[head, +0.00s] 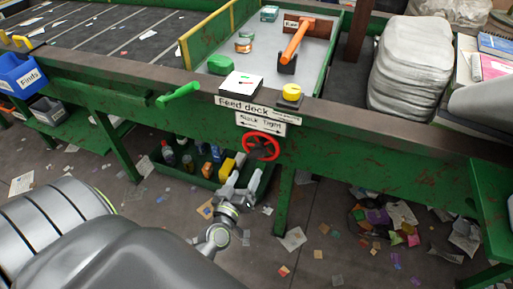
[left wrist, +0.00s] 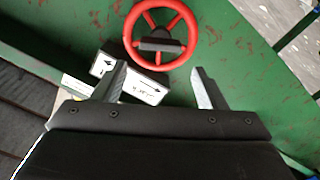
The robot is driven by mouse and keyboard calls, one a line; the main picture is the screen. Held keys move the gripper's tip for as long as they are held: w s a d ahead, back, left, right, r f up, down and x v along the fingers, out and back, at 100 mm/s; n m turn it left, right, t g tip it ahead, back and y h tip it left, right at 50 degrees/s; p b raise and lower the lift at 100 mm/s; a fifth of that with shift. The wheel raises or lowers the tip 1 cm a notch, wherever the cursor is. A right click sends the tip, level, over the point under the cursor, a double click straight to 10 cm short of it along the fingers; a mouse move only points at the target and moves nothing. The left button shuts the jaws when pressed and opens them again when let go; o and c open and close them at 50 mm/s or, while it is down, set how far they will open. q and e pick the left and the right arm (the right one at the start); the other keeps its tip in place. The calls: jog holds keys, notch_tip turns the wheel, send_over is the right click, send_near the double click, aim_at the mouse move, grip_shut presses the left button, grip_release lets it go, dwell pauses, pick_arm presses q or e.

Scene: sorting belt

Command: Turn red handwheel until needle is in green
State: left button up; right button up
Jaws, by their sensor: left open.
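The red handwheel (head: 261,146) is mounted on the front of the green belt frame, below the slack/tight label (head: 261,123). In the left wrist view the handwheel (left wrist: 160,17) is at the top centre, with a dark hub. My left gripper (head: 241,180) is just below the wheel in the head view. In the left wrist view its fingers (left wrist: 160,80) are spread apart with nothing between them, short of the wheel rim. A white gauge box (head: 241,84) with a small dial face sits on the deck edge; its needle is too small to read. My right gripper is not visible.
A green lever (head: 178,95) and a yellow knob (head: 292,92) are on the deck edge near the gauge. An orange-handled lever (head: 297,42) stands on the feed deck. A green tray of bottles (head: 205,178) is below the frame. Paper scraps litter the floor.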

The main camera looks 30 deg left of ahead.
aim_at(254, 157)
pick_arm(q)
jog(key=p+x, duration=0.1)
jog(key=x, duration=0.9)
jog(key=shift+a, duration=0.1)
jog(key=shift+c, duration=0.2)
jog(key=c, duration=0.7)
jog(key=shift+o, duration=0.2)
jog(key=shift+n, duration=0.4)
jog(key=n, duration=0.3)
jog(key=shift+f+n, duration=0.1)
jog(key=shift+n, duration=0.2)
jog(key=n, duration=0.5)
jog(key=shift+a+f, duration=0.1)
jog(key=shift+n, duration=0.3)
